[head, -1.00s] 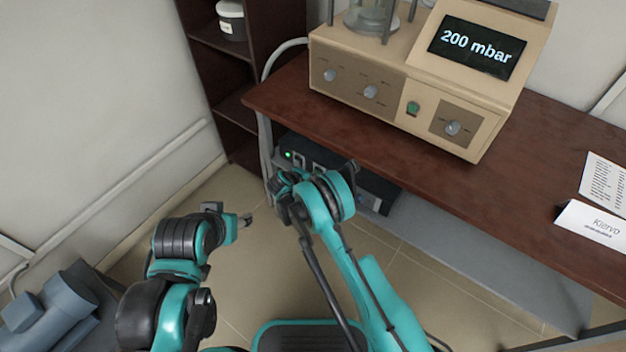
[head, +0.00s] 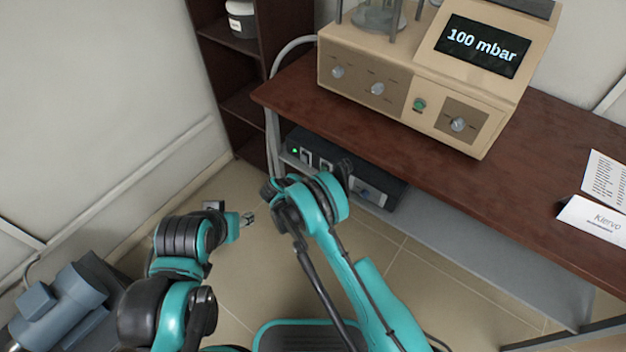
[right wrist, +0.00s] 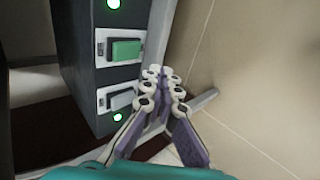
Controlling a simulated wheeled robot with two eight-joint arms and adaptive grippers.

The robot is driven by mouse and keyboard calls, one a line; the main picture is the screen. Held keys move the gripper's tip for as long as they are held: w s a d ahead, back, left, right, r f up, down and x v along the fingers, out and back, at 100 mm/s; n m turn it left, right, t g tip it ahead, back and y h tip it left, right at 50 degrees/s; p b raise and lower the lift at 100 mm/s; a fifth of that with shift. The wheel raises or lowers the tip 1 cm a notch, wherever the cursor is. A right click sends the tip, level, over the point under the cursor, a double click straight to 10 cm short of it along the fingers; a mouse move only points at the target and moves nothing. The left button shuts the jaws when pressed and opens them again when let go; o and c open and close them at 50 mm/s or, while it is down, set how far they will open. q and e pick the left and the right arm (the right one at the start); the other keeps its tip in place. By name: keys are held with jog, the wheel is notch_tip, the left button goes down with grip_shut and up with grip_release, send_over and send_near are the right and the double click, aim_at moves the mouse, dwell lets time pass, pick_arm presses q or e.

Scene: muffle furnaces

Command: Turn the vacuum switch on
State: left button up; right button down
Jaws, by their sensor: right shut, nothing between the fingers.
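A dark control box (head: 368,172) is under the table. In the right wrist view its front (right wrist: 84,75) shows a green rocker switch (right wrist: 126,50) and a greyish rocker switch (right wrist: 121,99), with lit green lamps (right wrist: 113,4) and (right wrist: 117,117). I cannot read which one is the vacuum switch. My right gripper (right wrist: 163,75) is shut and empty, beside the switches; contact is unclear. In the head view my right arm hides its fingertips. My left gripper (head: 249,219) hangs over the floor, away from the box; its fingers are too small to judge.
The wooden table (head: 440,175) carries a beige device (head: 400,85) with knobs and a display (head: 482,45) reading 100 mbar. A dark shelf (head: 235,75) stands at the back left. A blue-grey machine (head: 62,305) is at the lower left. Floor is clear between.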

jog(key=s+a+r+p, duration=0.1)
jog(key=s+a+r, duration=0.2)
jog(key=s, duration=0.1)
jog(key=shift+s+a+p, duration=0.2)
jog(key=shift+s+p, duration=0.1)
jog(key=shift+p, duration=0.05)
jog(key=s+d+r+m+y, duration=0.1)
jog(key=s+d+r+m, duration=0.1)
jog(key=d+r, duration=0.5)
jog(key=s+d+r+m+g+y, duration=0.1)
jog(key=s+d+r, duration=0.15)
jog(key=r, duration=0.95)
jog(key=s+d+r+m+y, duration=0.1)
jog(key=s+d+r+m, duration=0.1)
jog(key=d+r, duration=0.5)
jog(key=s+d+r+m, duration=0.2)
jog(key=s, duration=0.5)
jog(key=s+d+r+m+y, duration=0.1)
jog(key=s+d+r+m, duration=0.1)
jog(key=s, duration=0.6)
jog(key=s+d+r+m+y, duration=0.1)
jog(key=s+d+r, duration=0.1)
jog(key=s+r, duration=0.2)
jog(key=s, duration=0.3)
jog(key=shift+s+d+m+t, duration=0.25)
jog(key=shift+m+t, duration=0.15)
